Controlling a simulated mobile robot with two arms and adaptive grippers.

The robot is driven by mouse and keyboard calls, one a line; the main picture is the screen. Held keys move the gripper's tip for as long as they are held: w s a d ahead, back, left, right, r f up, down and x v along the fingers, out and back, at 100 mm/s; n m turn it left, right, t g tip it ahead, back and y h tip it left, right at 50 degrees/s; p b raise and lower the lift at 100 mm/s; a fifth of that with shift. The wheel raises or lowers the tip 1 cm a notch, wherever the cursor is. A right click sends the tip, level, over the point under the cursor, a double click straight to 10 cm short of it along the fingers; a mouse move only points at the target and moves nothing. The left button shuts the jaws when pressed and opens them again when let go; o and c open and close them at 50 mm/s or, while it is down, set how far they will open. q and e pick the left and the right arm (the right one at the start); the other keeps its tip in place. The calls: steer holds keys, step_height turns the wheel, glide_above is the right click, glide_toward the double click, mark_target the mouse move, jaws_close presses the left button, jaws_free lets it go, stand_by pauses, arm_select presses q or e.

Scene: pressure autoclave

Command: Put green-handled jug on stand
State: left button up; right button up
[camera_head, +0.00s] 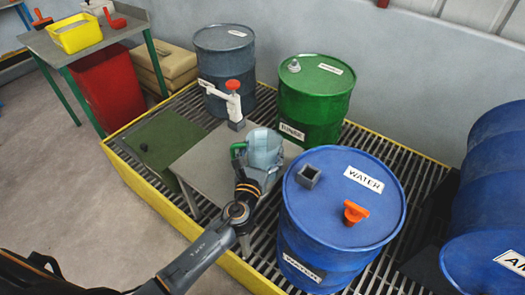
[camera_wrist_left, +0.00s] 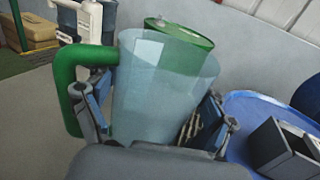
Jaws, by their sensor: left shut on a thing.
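The jug (camera_head: 264,150) is pale blue and see-through, with a green handle (camera_head: 238,151). It is upright over the right part of a low grey stand (camera_head: 196,160); I cannot tell if it touches the top. My left gripper (camera_head: 250,180) is at its near side, shut on it. In the left wrist view the jug (camera_wrist_left: 165,85) fills the space between my gripper's two fingers, with the handle (camera_wrist_left: 68,90) on the left beside one finger. The jug's base is hidden there by the gripper. My right gripper is not in view.
A blue water drum (camera_head: 330,235) with an orange cap stands close right of the jug. A green drum (camera_head: 316,100) and a dark blue drum (camera_head: 225,60) stand behind. A white pump (camera_head: 233,102) with a red knob rises at the stand's back. A yellow-edged grate (camera_head: 150,182) surrounds them.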

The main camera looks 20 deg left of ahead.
arm_select(q)
steer(key=shift+f, duration=0.25)
steer(key=o, duration=1.1)
steer(key=shift+r, duration=0.1)
steer(key=shift+c, duration=0.2)
steer(key=shift+r, duration=0.2)
steer(key=s+b, duration=0.1)
steer(key=s, duration=1.1)
steer(key=shift+d, duration=0.3)
steer(key=shift+a, duration=0.1)
